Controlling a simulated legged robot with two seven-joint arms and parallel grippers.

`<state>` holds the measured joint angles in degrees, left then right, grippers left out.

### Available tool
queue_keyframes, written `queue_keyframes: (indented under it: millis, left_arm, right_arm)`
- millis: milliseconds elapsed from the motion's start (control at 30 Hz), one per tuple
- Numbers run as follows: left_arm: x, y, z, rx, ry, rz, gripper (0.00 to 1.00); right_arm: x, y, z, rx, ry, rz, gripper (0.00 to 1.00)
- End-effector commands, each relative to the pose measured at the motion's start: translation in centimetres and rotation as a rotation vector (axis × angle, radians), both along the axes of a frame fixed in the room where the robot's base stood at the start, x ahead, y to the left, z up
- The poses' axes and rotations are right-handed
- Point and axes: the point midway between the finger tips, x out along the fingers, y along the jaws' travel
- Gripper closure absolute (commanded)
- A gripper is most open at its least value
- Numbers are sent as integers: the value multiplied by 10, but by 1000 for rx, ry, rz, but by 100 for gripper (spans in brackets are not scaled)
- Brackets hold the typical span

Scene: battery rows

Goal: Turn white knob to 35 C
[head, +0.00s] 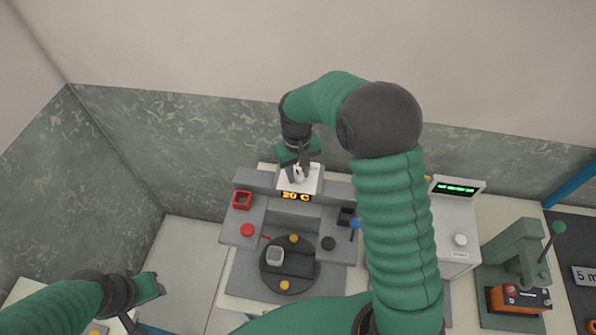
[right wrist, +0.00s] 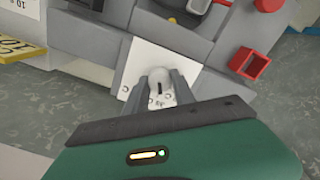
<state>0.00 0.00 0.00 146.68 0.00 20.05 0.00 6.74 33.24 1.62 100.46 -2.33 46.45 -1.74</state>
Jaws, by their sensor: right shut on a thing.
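The white knob (right wrist: 160,90) sits on a white plate (right wrist: 132,62) at the back of the grey machine (head: 247,262). My right gripper (head: 299,172) reaches down over the plate from behind and is shut on the knob, with one finger on each side in the right wrist view (right wrist: 161,92). A dark mark shows on the knob's face. The orange display (head: 296,197) below the plate reads 20 C. My left gripper (head: 148,289) is away at the lower left, apart from the machine; its finger gap is not clear.
A round dark turntable (head: 292,283) with a grey cup (head: 275,256) lies in front. A red square frame (head: 242,200) and a red button (head: 247,230) are on the left. A white box with a green display (head: 456,189) and a green press (head: 517,253) stand at the right.

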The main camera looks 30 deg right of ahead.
Motion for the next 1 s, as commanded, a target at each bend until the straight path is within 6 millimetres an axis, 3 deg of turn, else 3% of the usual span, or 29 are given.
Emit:
queue_keyframes:
  millis: [333,867,900,1000]
  left_arm:
    - [0,0,3,0,0,0,64]
    - [0,0,3,0,0,0,64]
    - [0,0,3,0,0,0,64]
    - [0,0,3,0,0,0,64]
  right_arm:
    - [5,-1,4,-2,-18,-160,100]
    - [6,-2,4,-2,-19,-192,100]
    - [6,-2,4,-2,-19,-192,68]
    - [5,-2,4,-2,-15,-192,55]
